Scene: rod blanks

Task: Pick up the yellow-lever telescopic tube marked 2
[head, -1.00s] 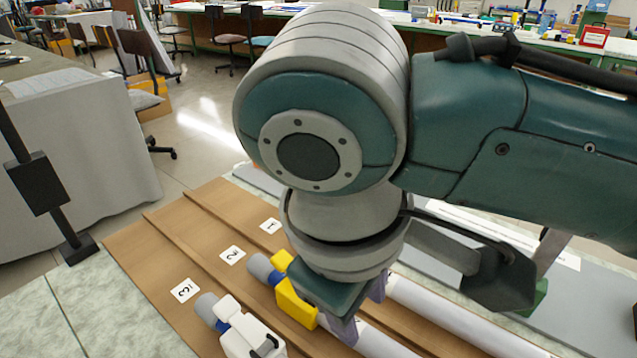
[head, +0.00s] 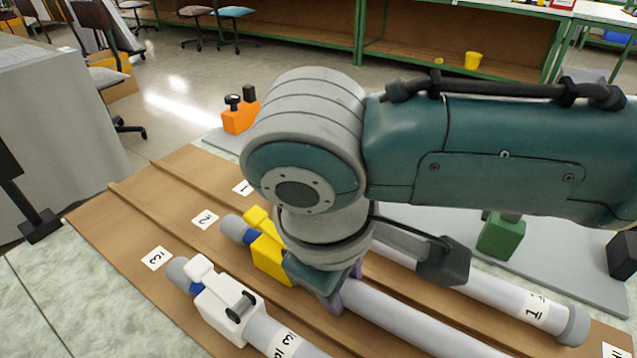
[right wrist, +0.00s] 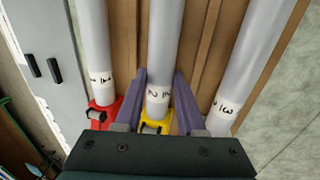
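The tube marked 2 (head: 400,322) is a grey telescopic tube with a yellow lever clamp (head: 270,262), lying on the brown board beside the "2" label. In the right wrist view the tube (right wrist: 170,40) runs up the middle, its white "2" band just above the yellow clamp (right wrist: 154,127). My right gripper (head: 343,289) is over the tube just past the clamp. Its purple fingers (right wrist: 160,80) stand open on either side of the tube, with a narrow gap visible on the right. My arm hides part of the tube. My left gripper is not in view.
The white-clamp tube marked 3 (head: 230,305) lies in front, and tube 1 (head: 500,297) behind; its red clamp (right wrist: 103,112) shows in the wrist view. Beyond the board (head: 130,235) are an orange block (head: 240,118) and a green block (head: 502,235) on a grey strip.

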